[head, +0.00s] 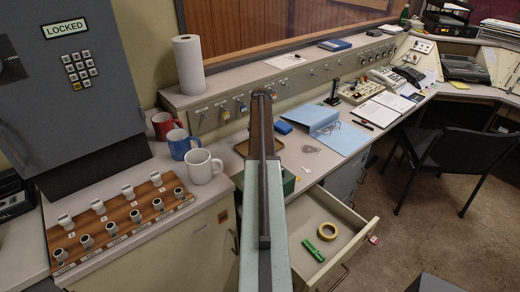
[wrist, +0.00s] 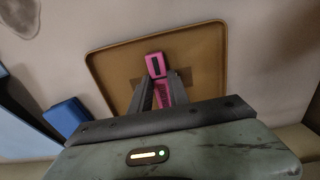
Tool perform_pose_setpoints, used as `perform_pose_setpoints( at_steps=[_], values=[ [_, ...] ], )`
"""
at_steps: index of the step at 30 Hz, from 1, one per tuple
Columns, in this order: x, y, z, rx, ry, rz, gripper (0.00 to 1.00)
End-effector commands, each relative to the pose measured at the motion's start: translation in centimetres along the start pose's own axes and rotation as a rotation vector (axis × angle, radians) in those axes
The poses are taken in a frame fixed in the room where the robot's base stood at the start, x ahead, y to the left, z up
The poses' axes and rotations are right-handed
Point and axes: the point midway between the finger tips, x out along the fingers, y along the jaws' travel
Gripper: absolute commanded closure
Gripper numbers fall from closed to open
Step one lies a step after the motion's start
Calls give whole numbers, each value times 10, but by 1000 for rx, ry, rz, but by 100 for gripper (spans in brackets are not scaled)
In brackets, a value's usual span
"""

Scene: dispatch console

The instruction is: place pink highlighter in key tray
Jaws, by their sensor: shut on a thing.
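The pink highlighter (wrist: 156,66) is held between the fingers of my gripper (wrist: 158,84), which is shut on it. In the wrist view it shows against the tan, shallow key tray (wrist: 105,62), inside the tray's outline. I cannot tell whether the highlighter touches the tray floor. My arm hides the highlighter and the gripper there.
A blue box (wrist: 68,117) lies beside the tray, and a blue folder (head: 340,132) is to the right. Red, blue and white mugs (head: 200,166) stand at left.

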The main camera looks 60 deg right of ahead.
Motion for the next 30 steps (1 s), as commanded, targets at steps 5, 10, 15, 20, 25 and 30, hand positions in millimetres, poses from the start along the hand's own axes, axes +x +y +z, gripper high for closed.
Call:
perform_pose_setpoints(
  at_steps=[5,10,15,20,25,30],
  values=[
    [-2,0,0,0,0,0,100],
    [2,-1,0,-1,0,0,73],
    [1,-1,0,-1,0,0,57],
    [1,-1,-1,-1,0,0,57],
    [-6,-1,-1,-2,0,0,57],
    [-32,-2,-1,-2,0,0,57]
  ],
)
